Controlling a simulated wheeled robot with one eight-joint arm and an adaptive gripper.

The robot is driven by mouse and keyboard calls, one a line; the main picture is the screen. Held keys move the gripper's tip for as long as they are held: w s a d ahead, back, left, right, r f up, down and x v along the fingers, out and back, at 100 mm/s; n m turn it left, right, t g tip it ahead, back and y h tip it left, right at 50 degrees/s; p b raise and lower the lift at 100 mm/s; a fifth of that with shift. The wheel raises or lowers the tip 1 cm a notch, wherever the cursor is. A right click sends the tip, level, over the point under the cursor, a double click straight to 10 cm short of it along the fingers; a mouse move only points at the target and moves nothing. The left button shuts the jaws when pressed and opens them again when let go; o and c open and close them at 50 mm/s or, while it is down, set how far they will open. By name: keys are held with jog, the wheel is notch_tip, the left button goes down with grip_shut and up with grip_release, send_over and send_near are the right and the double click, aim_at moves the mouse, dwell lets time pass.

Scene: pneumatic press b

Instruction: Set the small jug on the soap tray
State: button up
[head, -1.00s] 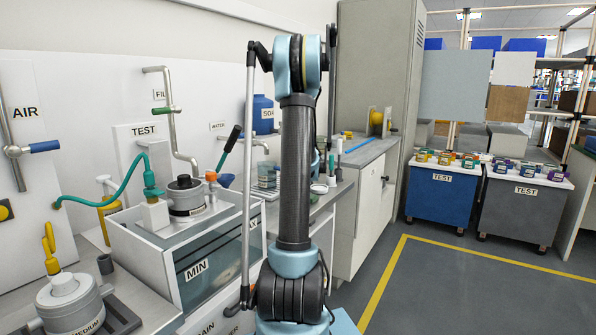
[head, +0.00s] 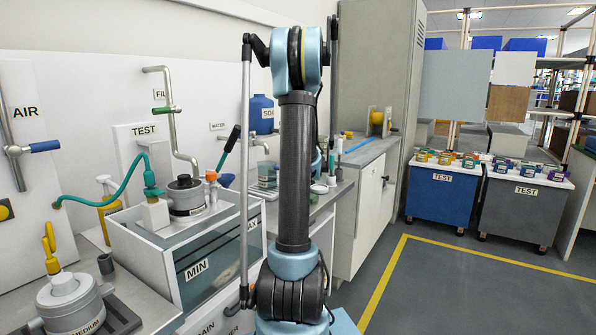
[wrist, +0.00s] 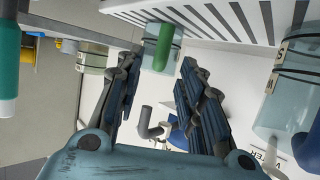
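In the wrist view, which looks upside down, a small clear jug with a green handle (wrist: 163,48) is in line with the gap between my fingers, beyond their tips. It appears to stand at the edge of a white slotted tray (wrist: 215,17), possibly the soap tray; no label on it is readable. My gripper (wrist: 155,80) is open, with dark ridged fingers apart and nothing visibly held. A larger clear jug (wrist: 283,100) with a dark band and partly seen label is at the right. In the head view my arm hides the gripper; a clear jug (head: 267,174) shows left of it.
Another clear banded vessel (wrist: 92,58) is left of the small jug in the wrist view. A grey bent pipe (wrist: 150,122) shows between the fingers. In the head view a blue soap container (head: 262,115) stands by the wall, and the MIN tank (head: 195,270) is at the left.

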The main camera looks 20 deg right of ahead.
jog(key=v, duration=0.8)
jog(key=shift+s+r, duration=0.2)
jog(key=shift+s, duration=0.15)
